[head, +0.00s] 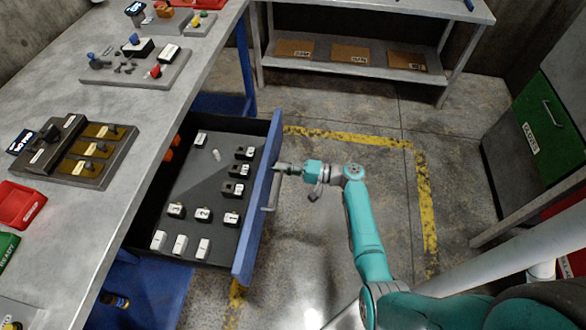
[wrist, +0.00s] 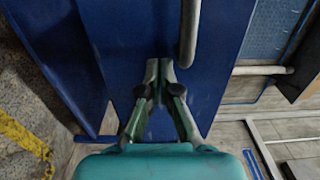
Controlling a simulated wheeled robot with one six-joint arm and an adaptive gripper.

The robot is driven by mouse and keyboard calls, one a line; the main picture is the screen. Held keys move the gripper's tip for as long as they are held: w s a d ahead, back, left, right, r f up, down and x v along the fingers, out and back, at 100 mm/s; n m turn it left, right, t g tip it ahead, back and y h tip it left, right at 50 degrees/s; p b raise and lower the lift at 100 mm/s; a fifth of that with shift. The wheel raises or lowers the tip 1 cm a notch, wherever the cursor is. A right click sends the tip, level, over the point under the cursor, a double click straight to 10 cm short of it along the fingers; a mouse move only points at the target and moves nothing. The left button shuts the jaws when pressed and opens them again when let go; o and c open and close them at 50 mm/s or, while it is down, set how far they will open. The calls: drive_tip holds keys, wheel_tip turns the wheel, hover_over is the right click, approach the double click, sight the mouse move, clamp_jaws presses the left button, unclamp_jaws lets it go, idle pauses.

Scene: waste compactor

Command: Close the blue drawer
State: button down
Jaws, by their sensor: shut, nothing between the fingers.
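The blue drawer (head: 256,205) stands pulled out from under the grey workbench, with several small labelled blocks inside. Its grey bar handle (head: 272,188) is on the outer face of the blue front. My gripper (head: 279,168) is shut and empty at the drawer front, near the far end of the handle. In the wrist view my gripper (wrist: 158,66) has its fingertips together in front of the blue drawer front (wrist: 125,50), and the handle (wrist: 189,30) is just right of the fingers. I cannot tell whether the fingertips touch the front.
The workbench (head: 150,110) runs along the left with trays and fixtures on it. A shelf table (head: 350,70) stands at the back. A green cabinet (head: 545,115) is on the right. The floor between them, marked by a yellow line (head: 350,137), is clear.

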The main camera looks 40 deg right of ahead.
drive_tip(key=shift+w+a, duration=0.2)
idle(0.3)
